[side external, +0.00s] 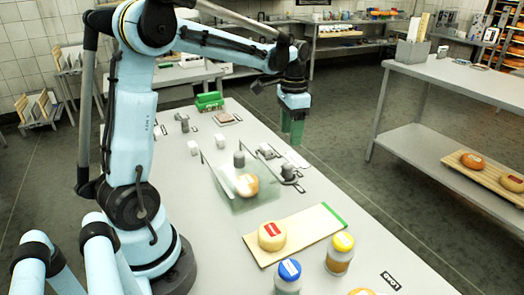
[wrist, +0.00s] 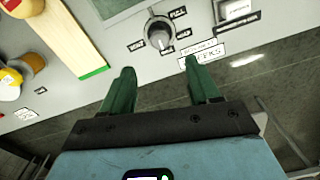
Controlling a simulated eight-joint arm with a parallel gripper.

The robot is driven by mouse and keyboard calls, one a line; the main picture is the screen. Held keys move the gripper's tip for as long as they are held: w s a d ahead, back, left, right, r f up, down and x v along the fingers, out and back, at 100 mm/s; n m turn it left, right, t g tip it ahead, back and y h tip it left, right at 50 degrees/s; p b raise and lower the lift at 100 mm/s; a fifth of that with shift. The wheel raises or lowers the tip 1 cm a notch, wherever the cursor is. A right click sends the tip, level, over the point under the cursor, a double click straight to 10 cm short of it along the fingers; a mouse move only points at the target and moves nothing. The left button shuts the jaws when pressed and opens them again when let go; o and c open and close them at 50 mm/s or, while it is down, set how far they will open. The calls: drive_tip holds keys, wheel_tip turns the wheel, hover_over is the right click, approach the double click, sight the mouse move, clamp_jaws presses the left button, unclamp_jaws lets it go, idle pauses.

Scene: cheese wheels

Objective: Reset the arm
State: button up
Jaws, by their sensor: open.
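My gripper (side external: 293,130) has green fingers and hangs from the light-blue arm over the far right edge of the table (side external: 215,240). In the wrist view its two green fingers (wrist: 161,90) stand apart with nothing between them. A grey knob (wrist: 158,35) and a white label lie beyond the fingertips on the table edge. An orange cheese wheel (side external: 246,185) sits behind or under a clear panel (side external: 225,200). A yellow cheese wheel with a red label (side external: 272,236) rests on a wooden board (side external: 305,229) with a green end. My gripper touches none of these.
Jars with a yellow lid (side external: 343,242) and a blue lid (side external: 289,270) stand at the table's front. A green rack (side external: 209,101) stands at its far end. A separate grey bench (side external: 460,75) to the right holds more cheese wheels on its lower shelf. The floor between is clear.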

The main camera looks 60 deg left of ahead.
drive_tip(key=shift+r, duration=0.1)
drive_tip(key=s+d+n+t, duration=0.2)
drive_tip(key=s+d+t, duration=0.5)
drive_tip(key=s+d, duration=0.4)
drive_tip(key=shift+d+r, duration=0.25)
drive_tip(key=shift+d, duration=1.2)
drive_tip(key=shift+w, duration=0.1)
drive_tip(key=shift+c, duration=0.2)
